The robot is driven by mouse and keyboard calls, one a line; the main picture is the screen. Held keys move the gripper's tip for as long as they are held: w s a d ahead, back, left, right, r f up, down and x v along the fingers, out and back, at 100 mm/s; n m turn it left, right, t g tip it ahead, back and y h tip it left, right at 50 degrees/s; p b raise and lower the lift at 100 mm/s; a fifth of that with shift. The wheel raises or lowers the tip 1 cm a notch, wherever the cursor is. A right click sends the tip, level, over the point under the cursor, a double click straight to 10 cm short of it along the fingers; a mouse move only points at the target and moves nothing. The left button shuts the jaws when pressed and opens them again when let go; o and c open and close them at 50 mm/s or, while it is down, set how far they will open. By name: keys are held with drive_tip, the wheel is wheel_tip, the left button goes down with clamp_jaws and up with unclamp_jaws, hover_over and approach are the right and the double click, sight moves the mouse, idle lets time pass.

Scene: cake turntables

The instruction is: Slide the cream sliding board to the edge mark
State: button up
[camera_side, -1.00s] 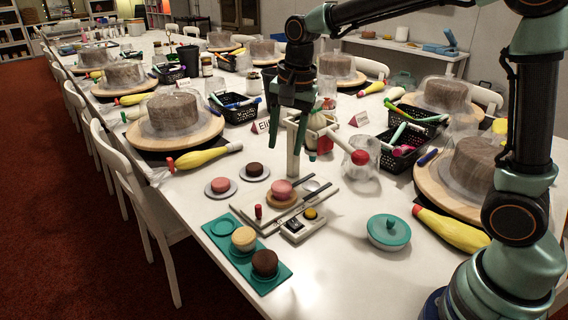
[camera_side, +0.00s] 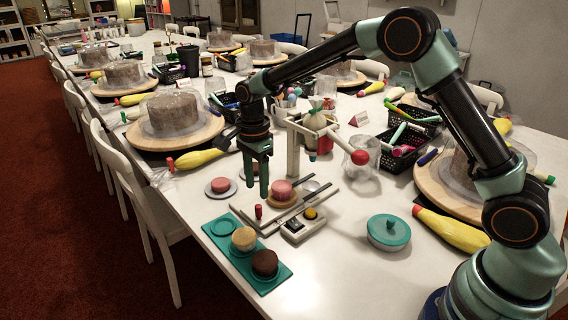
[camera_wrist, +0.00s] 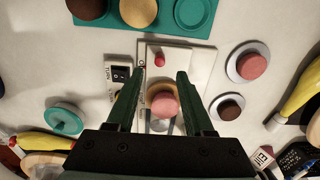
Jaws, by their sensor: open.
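The cream sliding board (camera_side: 243,209) lies on the table with a red peg (camera_side: 258,211) standing near its front left end. Dark rails (camera_side: 296,201) run along it, and a pink cake (camera_side: 282,189) sits on a round wooden piece there. The wrist view shows the board (camera_wrist: 183,62), the red peg (camera_wrist: 160,58) and the pink cake (camera_wrist: 164,104). My gripper (camera_side: 257,188) is open and empty, above the table just behind the peg. In the wrist view its fingers (camera_wrist: 160,80) point at the board, either side of the cake. I cannot make out the edge mark clearly.
A teal tray (camera_side: 217,228) with two cakes lies in front left. A switch box (camera_side: 303,225) stands close on the board's right. A plate with a pink cake (camera_side: 221,185) is to the left. A white stand (camera_side: 293,150) rises behind. A teal lidded dish (camera_side: 389,231) is right.

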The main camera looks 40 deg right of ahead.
sight(288, 187)
wheel_tip(288, 187, down, 6)
drive_tip(key=shift+r, duration=0.1)
clamp_jaws()
drive_tip(key=shift+d, duration=0.15)
drive_tip(key=shift+d, duration=4.65)
unclamp_jaws()
